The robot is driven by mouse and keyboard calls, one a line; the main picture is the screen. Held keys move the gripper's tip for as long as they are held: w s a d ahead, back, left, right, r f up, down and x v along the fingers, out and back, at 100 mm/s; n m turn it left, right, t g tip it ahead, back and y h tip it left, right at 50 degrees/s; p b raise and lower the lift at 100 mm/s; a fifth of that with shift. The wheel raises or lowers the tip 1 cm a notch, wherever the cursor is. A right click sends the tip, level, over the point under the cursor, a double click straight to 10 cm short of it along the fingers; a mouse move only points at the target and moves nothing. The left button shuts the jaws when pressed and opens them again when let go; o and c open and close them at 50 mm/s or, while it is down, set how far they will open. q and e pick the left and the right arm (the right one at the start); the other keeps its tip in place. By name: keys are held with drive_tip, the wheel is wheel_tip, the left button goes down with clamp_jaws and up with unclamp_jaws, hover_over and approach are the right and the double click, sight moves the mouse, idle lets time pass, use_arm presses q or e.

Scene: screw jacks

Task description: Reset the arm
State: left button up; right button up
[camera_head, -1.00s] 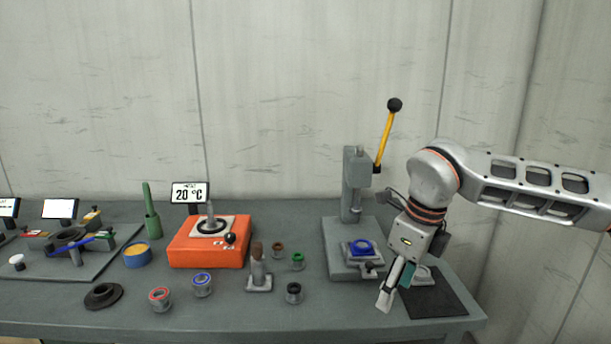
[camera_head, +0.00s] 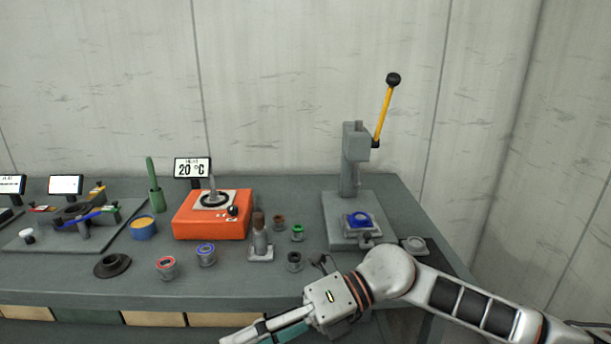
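My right arm comes in from the right. Its gripper (camera_head: 262,337) points left and down at the front edge of the table, low in the view. It is apart from the objects on the table. Its fingertips are partly cut off by the bottom of the picture, so I cannot tell whether it is open or shut. My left gripper is not in view. A grey press (camera_head: 353,165) with a yellow lever and black knob stands at the right of the table. A blue ring (camera_head: 358,219) sits on its base.
The orange heater (camera_head: 212,222) has a 20 °C display (camera_head: 192,168) behind it. Several small colored-ring pieces, including a red-ringed one (camera_head: 166,268), stand near the front. A black disc (camera_head: 112,265) lies at left. A grey fixture board (camera_head: 40,240) is far left. Drawers line the front.

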drive_tip(key=w+r+m+t+y, duration=0.45)
drive_tip(key=m+t+y, duration=0.35)
drive_tip(key=m, duration=0.4)
drive_tip(key=w+d+f+m+t+h, duration=0.6)
drive_tip(key=d+f+m+t+h, duration=0.3)
drive_tip(key=f+m+t, duration=0.55)
drive_tip(key=s+d+f+m+g+h, duration=0.25)
drive_tip(key=d+f+m+h, duration=0.35)
drive_tip(key=d+f+m, duration=0.4)
drive_tip(key=s+d+f+m+g+h, duration=0.2)
drive_tip(key=s+d+f, duration=0.3)
drive_tip(key=f, duration=0.3)
drive_tip(key=s+d+f+m+g+h, duration=0.2)
drive_tip(key=s+d+f, duration=0.2)
drive_tip(key=s+f, duration=0.4)
drive_tip(key=shift+s+d+f, duration=0.15)
drive_tip(key=shift+d+f, duration=0.2)
drive_tip(key=shift+d, duration=0.05)
